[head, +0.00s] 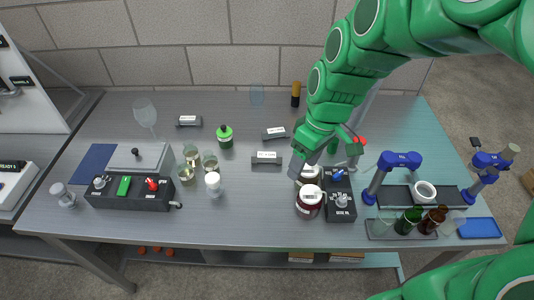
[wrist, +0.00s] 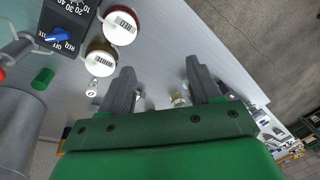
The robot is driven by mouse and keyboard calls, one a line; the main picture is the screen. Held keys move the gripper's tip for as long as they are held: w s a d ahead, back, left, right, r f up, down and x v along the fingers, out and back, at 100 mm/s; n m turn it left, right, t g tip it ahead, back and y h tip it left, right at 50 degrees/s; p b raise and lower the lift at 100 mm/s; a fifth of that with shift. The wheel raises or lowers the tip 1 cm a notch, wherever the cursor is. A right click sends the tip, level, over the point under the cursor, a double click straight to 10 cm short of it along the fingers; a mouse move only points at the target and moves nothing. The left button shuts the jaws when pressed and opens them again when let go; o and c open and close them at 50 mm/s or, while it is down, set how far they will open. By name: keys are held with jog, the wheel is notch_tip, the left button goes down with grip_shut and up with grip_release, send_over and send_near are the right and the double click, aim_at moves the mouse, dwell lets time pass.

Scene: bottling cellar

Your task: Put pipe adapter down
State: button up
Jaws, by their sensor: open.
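My gripper (wrist: 158,78) is open in the wrist view, with its two grey fingers apart and nothing held between them. In the head view my gripper (head: 318,158) is above the table, just behind two lidded jars, and partly hidden by my green arm. I cannot tell for sure which thing is the pipe adapter. A white ring-shaped piece (head: 424,190) on the dark bar between blue stands is one possible candidate. Small grey labelled blocks (head: 266,158) lie on the table left of my gripper.
A dark jar (head: 309,204) and a dial box (head: 340,201) stand close by; the jar (wrist: 122,27) and box (wrist: 67,28) also show in the wrist view. Glasses (head: 187,174) and a control box (head: 130,194) stand left. The table (head: 250,220) is clear at front centre.

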jog(key=w+a+f+n+y, duration=0.1)
jog(key=w+a+f+n, duration=0.15)
jog(key=w, duration=0.25)
jog(key=w+a+f+n+y, duration=0.1)
jog(key=w+a+f+n, duration=0.15)
jog(key=w, duration=0.35)
jog(key=n+t, duration=0.1)
jog(key=n, duration=0.2)
send_near(267, 155)
jog(key=shift+s+a+f, duration=0.15)
jog(key=shift+s+f, duration=0.05)
jog(key=shift+f, duration=0.4)
jog(key=shift+s+a+f, duration=0.15)
jog(key=shift+a+f, duration=0.05)
jog(key=shift+f, duration=0.4)
jog(key=shift+w+x, duration=0.15)
jog(key=shift+x, duration=1.8)
jog(key=shift+w+x, duration=0.2)
jog(key=shift+x, duration=1.7)
jog(key=shift+a+r, duration=0.1)
grip_shut()
